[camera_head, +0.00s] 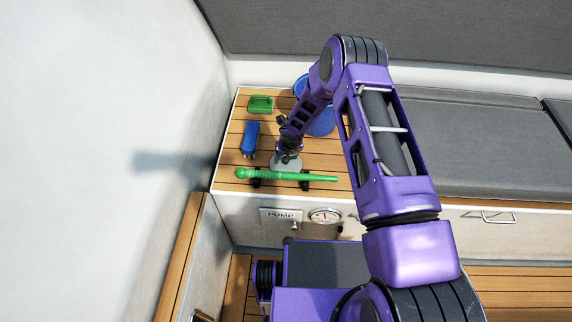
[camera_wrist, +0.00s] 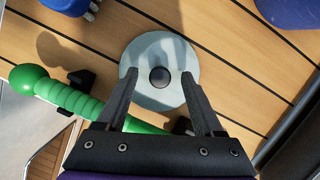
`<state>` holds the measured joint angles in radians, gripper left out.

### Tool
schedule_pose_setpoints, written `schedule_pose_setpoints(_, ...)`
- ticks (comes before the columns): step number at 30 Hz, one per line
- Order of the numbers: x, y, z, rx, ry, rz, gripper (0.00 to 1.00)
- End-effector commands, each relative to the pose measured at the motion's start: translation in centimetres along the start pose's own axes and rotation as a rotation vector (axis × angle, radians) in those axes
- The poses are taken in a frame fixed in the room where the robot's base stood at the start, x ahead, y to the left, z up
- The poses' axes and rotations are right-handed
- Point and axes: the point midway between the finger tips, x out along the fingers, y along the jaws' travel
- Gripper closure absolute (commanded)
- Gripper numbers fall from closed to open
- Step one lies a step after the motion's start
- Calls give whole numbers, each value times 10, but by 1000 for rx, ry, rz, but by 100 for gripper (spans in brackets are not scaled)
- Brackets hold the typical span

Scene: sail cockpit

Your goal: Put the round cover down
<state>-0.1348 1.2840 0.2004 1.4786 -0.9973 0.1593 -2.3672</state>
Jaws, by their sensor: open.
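The round cover (camera_wrist: 160,47) is a pale grey disc with a dark knob in its middle. It lies flat on the wooden slatted top, and part of it also shows in the head view (camera_head: 287,163). My gripper (camera_wrist: 158,75) is open above it, with one finger on each side of the knob and apart from it. In the head view, my gripper (camera_head: 287,155) hides part of the cover.
A green handle with a ball end (camera_head: 285,175) rests on black holders just in front of the cover. A blue item (camera_head: 250,138) and a green item (camera_head: 260,104) lie to the left. A blue bucket (camera_head: 322,123) stands behind, partly hidden by my arm.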

Motion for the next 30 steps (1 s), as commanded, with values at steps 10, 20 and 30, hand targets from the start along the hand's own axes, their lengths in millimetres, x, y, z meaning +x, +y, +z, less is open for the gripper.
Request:
schedule_pose_setpoints(10,0,0,0,1,0,0,54)
schedule_pose_setpoints(20,0,0,0,1,0,0,100)
schedule_pose_setpoints(30,-2,0,1,1,0,0,100)
